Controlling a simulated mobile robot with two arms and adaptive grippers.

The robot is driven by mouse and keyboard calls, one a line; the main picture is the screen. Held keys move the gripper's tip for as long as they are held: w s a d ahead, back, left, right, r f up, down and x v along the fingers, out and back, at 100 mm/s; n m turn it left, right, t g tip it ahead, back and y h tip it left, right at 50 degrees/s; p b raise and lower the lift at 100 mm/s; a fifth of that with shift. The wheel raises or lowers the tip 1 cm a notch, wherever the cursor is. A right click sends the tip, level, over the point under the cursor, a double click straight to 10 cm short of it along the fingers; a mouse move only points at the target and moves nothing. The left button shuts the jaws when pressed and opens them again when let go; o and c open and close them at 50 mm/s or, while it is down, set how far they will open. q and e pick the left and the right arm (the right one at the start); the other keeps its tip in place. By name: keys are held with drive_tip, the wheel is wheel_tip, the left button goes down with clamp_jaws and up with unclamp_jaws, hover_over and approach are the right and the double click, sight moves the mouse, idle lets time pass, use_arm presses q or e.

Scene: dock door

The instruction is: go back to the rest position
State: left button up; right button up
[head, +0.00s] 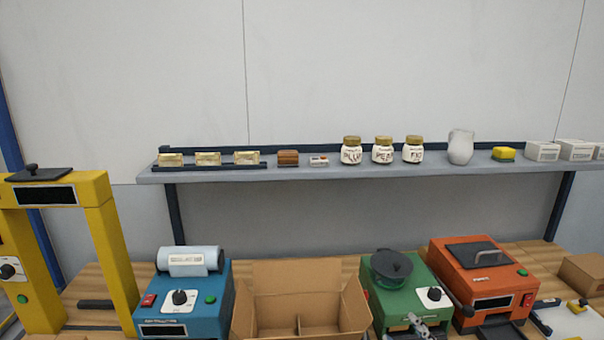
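I see neither of my grippers clearly in the head view. A small grey metal part (419,326) shows at the bottom edge in front of the green machine (386,297); I cannot tell what it belongs to. The open cardboard box (298,330) stands between the blue machine (205,312) and the green machine. Its flaps are up and a divider shows inside. The part of it below the frame is hidden.
A yellow frame machine (116,255) stands at left and an orange machine (480,256) at right on the wooden bench. Above, a grey shelf (330,169) holds yellowish blocks (208,158), labelled jars (383,151), a white jug (460,147), a yellow sponge (503,153) and white boxes (543,151).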

drive_tip(key=s+f+m+g, duration=0.5)
drive_tip(key=s+f, duration=0.4)
drive_tip(key=s, duration=0.6)
drive_tip(key=s+f+m+g, duration=0.2)
drive_tip(key=s+f+g, duration=0.6)
drive_tip(key=s, duration=0.7)
wheel_tip(320, 180, down, 33)
drive_tip(key=s+b, duration=0.1)
drive_tip(key=b, duration=0.5)
drive_tip(key=s+d+f+b, duration=0.1)
drive_tip(key=s+f+b, duration=0.1)
drive_tip(key=s+f, duration=0.6)
drive_tip(key=s+d+f+g+b, duration=0.1)
drive_tip(key=s+f+b, duration=0.1)
drive_tip(key=s+f, duration=0.7)
wheel_tip(320, 180, down, 4)
drive_tip(key=shift+s+d+r+g, duration=0.1)
drive_tip(key=shift+s+d+g, duration=0.05)
drive_tip(key=shift+d+g, duration=0.15)
